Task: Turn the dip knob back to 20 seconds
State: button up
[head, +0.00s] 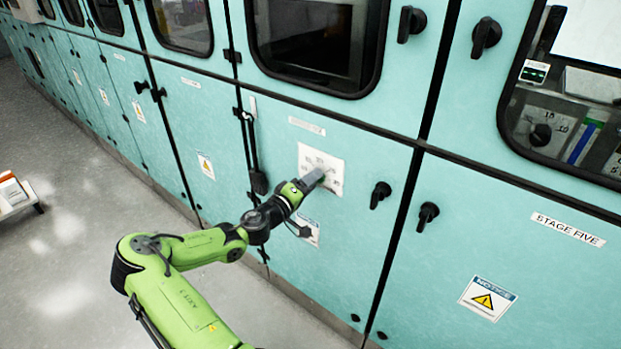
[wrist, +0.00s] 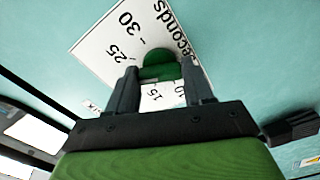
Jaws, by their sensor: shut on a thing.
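The dip knob (wrist: 159,66) is green and round, on a white dial plate (wrist: 100,38) fixed to a teal panel. In the wrist view the plate shows the marks 10, 15, 25 and 30 and the word seconds. The 20 mark and the knob's pointer cannot be made out. My gripper (wrist: 160,82) is shut on the knob, one dark finger on each side. In the head view the dial plate (head: 333,162) shows on the panel, with my gripper (head: 318,180) against it and hiding most of the knob.
A black handle (head: 380,195) sticks out of the panel right of the dial, and another handle (head: 427,216) is on the stage five door. A black cable box (head: 259,182) hangs left of the dial. The grey floor (head: 75,270) is clear beside my arm.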

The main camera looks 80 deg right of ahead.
jog(key=shift+n+p, duration=1.5)
jog(key=shift+n, duration=0.7)
jog(key=o, duration=1)
jog(key=shift+o, duration=0.2)
jog(key=p+v, duration=0.1)
jog(key=v, duration=1.4)
jog(key=shift+w+a+p, duration=0.2)
jog(key=shift+a+p, duration=0.15)
